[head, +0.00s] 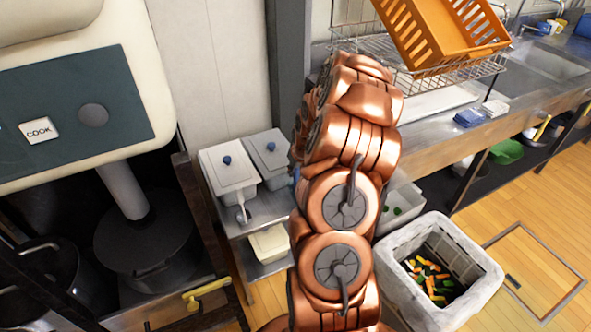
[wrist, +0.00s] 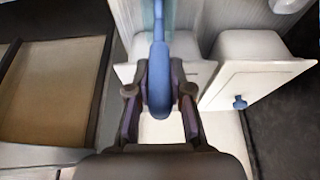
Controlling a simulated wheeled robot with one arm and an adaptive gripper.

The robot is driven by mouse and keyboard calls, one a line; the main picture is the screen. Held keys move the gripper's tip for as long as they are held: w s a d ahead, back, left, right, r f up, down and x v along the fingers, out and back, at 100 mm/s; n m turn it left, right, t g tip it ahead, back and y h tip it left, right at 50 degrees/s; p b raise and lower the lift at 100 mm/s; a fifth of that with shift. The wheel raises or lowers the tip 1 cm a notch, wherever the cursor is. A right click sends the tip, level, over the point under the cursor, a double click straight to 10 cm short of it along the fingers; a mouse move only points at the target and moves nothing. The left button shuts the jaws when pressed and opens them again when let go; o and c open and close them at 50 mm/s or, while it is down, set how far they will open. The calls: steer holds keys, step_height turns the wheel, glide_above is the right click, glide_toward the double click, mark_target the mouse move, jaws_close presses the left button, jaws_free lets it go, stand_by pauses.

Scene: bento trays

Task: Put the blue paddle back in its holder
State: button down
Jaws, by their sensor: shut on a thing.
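In the wrist view my gripper (wrist: 160,72) is shut on the blue paddle (wrist: 159,90), with a dark finger on each side of its rounded blue end. The paddle runs away from me toward the top of the picture. A pale, see-through bluish strip shows beyond it at the top edge; I cannot tell whether this is the holder or part of the paddle. In the head view my copper arm hides the gripper and the paddle. I cannot make out the holder for certain in either view.
White lidded bins (head: 229,165) with blue knobs stand on a steel shelf; one bin (wrist: 262,78) is right of the paddle in the wrist view. A cooker (head: 75,85) is at left. A grey crate (head: 470,240) with vegetable pieces and an orange basket (head: 425,35) are at right.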

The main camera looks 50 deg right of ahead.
steer(key=shift+c, duration=2.1)
jaws_free()
steer(key=shift+r, duration=5)
